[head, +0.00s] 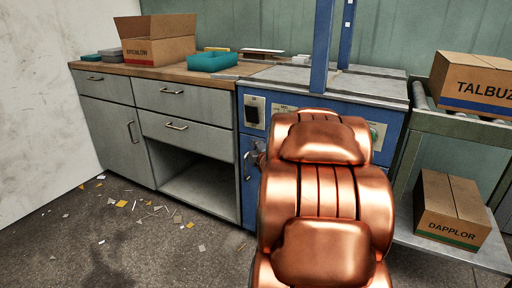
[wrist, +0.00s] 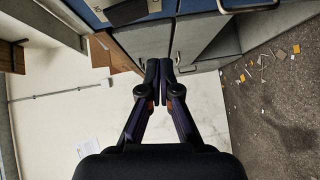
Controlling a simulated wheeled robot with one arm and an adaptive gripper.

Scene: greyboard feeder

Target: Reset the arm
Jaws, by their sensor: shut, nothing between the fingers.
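My gripper (wrist: 165,68) shows in the wrist view with its two dark fingers together at the tips and nothing between them. In the wrist view it points toward the grey cabinet fronts, which appear at an odd angle. My copper-coloured arm fills the lower middle of the head view, in front of the blue machine (head: 251,172). My gripper does not show in the head view.
A grey cabinet (head: 113,128) with a wooden top carries an open cardboard box (head: 158,50) and a teal tray (head: 212,61). A roller stand at right holds the TALBUZ box (head: 474,82) above the DAPPLOR box (head: 450,209). Scraps litter the floor (head: 140,220) at left.

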